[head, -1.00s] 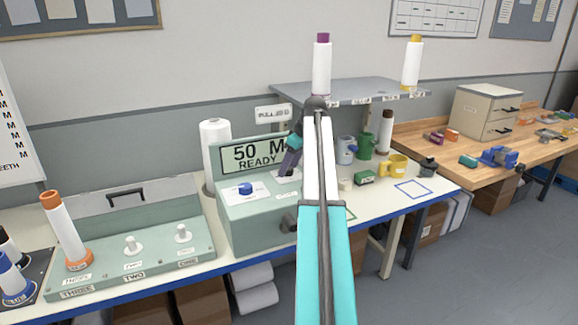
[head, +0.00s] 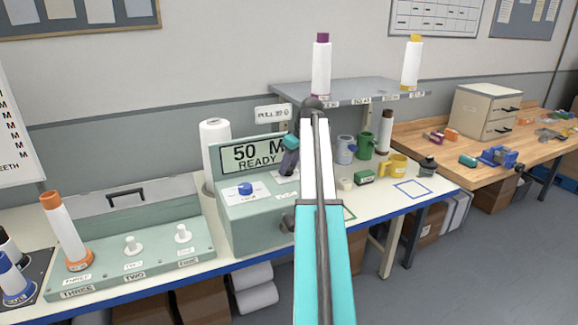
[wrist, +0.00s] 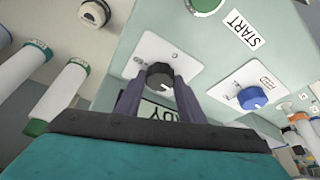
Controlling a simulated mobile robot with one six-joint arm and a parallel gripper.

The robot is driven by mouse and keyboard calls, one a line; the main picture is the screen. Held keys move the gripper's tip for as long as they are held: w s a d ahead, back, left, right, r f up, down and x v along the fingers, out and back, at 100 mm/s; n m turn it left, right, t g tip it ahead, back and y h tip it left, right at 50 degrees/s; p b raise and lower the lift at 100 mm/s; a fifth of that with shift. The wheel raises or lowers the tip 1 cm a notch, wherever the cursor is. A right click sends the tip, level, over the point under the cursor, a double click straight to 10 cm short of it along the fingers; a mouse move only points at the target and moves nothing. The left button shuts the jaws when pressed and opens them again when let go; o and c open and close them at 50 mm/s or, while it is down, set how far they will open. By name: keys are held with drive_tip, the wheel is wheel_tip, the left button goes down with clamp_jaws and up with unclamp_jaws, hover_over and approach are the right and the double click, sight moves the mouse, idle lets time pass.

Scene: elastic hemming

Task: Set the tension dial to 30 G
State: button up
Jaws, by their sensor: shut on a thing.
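A pale green machine (head: 262,215) stands on the bench with a display (head: 253,156) reading "50 M READY". In the wrist view, a dark round dial (wrist: 160,75) with a light pointer mark sits on a white plate (wrist: 185,66). My gripper (wrist: 160,88) is shut on this dial, one finger on each side. In the head view my gripper (head: 289,162) is over the machine's right part, and my arm partly hides it. A blue knob (head: 245,188) sits on another plate to the left; it also shows in the wrist view (wrist: 252,97). The dial's scale is too small to read.
A green button (wrist: 203,3) beside a START label (wrist: 244,34) is on the machine. A rack with an orange-topped cone (head: 64,232) stands left. A shelf (head: 350,91) with two cones is behind.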

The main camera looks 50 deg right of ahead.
drive_tip(key=m, duration=0.2)
drive_tip(key=m+h, duration=0.1)
drive_tip(key=m+h+p, duration=0.1)
drive_tip(key=m, duration=0.1)
drive_tip(key=shift+a+m, duration=0.3)
drive_tip(key=m, duration=0.2)
drive_tip(key=m+g+h+p, duration=0.1)
drive_tip(key=m, duration=0.1)
drive_tip(key=shift+w+h, duration=0.2)
drive_tip(key=shift+h, duration=0.1)
drive_tip(key=o, duration=1)
drive_tip(key=shift+o, duration=0.2)
drive_tip(key=shift+a+r, duration=0.1)
drive_tip(key=b+v, duration=0.2)
drive_tip(key=v, duration=1.1)
drive_tip(key=shift+r+b, duration=0.3)
drive_tip(key=shift+r, duration=0.05)
drive_tip(key=shift+a, duration=0.1)
